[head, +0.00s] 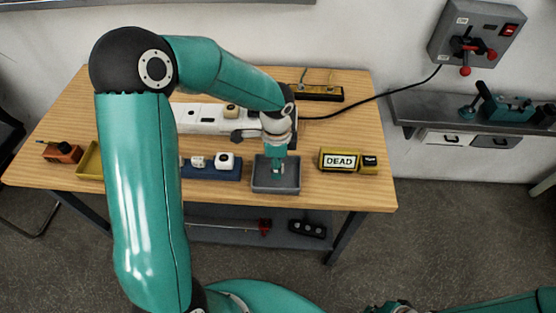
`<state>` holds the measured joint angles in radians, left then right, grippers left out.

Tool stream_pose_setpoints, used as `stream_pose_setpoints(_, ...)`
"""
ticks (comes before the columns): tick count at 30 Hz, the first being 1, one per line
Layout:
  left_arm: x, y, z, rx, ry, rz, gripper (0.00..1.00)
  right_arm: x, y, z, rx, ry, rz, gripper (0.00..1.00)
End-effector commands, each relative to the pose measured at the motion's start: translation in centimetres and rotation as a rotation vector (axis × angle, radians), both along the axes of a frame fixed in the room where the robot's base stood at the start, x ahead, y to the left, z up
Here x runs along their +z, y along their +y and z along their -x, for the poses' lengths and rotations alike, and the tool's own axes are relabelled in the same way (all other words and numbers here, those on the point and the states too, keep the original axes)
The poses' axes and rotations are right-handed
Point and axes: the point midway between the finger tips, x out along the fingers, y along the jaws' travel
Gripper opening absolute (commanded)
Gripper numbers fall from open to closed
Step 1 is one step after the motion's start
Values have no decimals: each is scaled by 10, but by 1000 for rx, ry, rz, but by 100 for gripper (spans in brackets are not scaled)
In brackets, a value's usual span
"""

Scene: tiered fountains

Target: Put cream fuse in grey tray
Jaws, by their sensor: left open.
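The grey tray (258,188) sits near the front edge of the wooden bench, right of the middle. My left gripper (278,172) points down over the tray, open, with its fingertips at or just inside the tray's rim. I cannot tell whether anything lies under the fingers. Pale fuse-like pieces (225,160) stand in the blue rack (212,173) left of the tray. My right gripper does not show clearly.
A yellow box marked DEAD (340,160) stands right of the tray. A black cable (385,97) runs to the wall switch box (475,35). My left arm hides part of the bench.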

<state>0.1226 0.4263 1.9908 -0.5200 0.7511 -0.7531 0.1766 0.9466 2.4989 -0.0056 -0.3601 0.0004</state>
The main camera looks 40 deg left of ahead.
Motion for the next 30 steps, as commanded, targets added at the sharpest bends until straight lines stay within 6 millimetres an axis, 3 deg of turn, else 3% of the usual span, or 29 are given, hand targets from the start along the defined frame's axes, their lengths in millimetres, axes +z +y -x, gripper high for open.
stream_pose_setpoints(8,25,0,-1,1,-5,-2,42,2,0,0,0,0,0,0)
stream_pose_setpoints(21,107,0,-2,-1,-3,-2,42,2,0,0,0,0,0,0)
stream_pose_setpoints(30,122,-1,-1,-2,1,-1,42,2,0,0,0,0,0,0)
